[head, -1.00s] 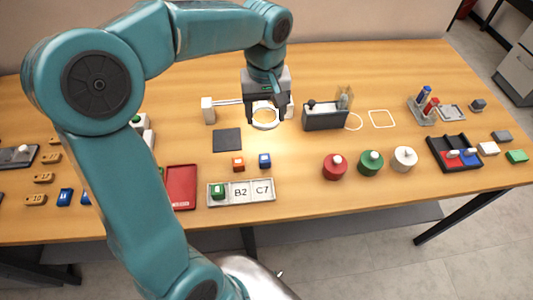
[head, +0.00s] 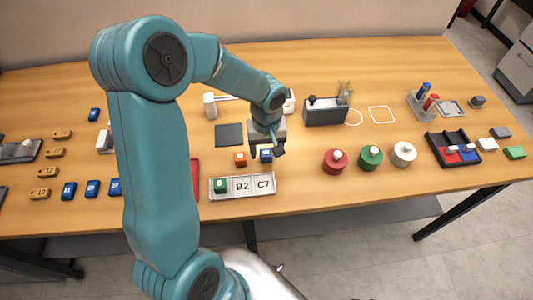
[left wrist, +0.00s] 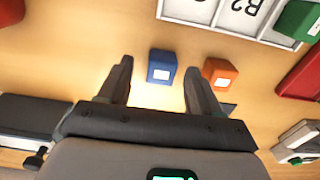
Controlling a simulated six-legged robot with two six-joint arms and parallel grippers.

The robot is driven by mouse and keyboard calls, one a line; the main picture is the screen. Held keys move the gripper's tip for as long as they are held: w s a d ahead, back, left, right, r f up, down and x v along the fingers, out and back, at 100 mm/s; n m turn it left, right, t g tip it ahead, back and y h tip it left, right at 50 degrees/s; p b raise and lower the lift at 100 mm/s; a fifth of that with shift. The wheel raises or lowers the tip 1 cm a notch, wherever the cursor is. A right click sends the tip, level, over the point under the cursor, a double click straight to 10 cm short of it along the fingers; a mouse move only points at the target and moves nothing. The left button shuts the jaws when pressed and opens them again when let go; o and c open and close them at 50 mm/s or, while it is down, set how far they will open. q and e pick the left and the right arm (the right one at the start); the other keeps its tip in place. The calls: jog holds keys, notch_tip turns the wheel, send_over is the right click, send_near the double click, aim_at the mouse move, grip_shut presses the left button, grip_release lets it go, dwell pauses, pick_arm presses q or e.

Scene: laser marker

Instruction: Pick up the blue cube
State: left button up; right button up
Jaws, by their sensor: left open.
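The blue cube (head: 266,156) sits on the wooden table, just behind the labelled tray in the head view. In the left wrist view the blue cube (left wrist: 162,66) lies between the directions of the two fingers, a little beyond their tips. My left gripper (head: 265,152) is open and empty above and close to the cube; its fingertips (left wrist: 158,72) also show in the left wrist view. One finger overlaps part of the cube in the head view. My right gripper is not in view.
An orange cube (head: 240,159) stands just left of the blue cube, close to one finger. The tray (head: 243,195) with a green cube (head: 220,184) lies in front. A dark square pad (head: 229,135) lies behind. Red, green and white round pieces stand to the right.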

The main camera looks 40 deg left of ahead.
pick_arm(q)
jog(key=shift+s+a+f, duration=0.1)
jog(key=shift+s, duration=0.15)
jog(key=shift+w, duration=0.15)
jog(key=shift+w+f, duration=0.1)
jog(key=c, duration=1)
jog(key=shift+c, duration=0.6)
